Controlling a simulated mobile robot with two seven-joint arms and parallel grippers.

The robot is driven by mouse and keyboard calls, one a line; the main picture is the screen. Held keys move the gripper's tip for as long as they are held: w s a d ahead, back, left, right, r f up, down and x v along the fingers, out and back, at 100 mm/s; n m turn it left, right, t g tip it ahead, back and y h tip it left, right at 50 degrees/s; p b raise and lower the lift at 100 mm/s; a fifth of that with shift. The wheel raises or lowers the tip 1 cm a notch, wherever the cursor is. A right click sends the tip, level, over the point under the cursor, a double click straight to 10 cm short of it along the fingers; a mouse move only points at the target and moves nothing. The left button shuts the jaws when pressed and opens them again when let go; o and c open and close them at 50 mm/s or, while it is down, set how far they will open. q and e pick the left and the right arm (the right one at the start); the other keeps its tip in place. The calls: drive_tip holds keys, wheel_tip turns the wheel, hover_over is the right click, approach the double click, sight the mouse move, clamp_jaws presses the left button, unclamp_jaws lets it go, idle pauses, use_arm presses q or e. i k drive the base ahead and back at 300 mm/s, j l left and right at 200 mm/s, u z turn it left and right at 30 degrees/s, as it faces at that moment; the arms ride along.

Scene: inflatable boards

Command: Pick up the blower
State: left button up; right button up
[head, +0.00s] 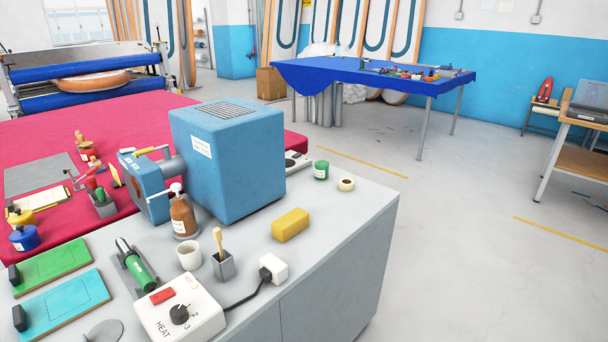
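A large blue box-shaped machine (227,160) with a dark grille on top stands on the grey workbench. A grey cylinder joins its left side to a smaller blue unit (146,187). It looks like the blower, but its white label is too small to read. A green hand tool (139,271) with a dark tip lies in a grey holder nearer the front; I cannot tell if it blows air. Neither of my grippers is in view.
A brown bottle (184,217), a white cup (189,256), a brush holder (224,266), a yellow sponge (290,225) and a HEAT control box (180,309) crowd the workbench (345,208). A blue-covered table (370,73) stands behind. The floor (465,230) at right is clear.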

sight(131, 260)
drive_tip(key=k+j+u, duration=0.15)
drive_tip(key=u, duration=1)
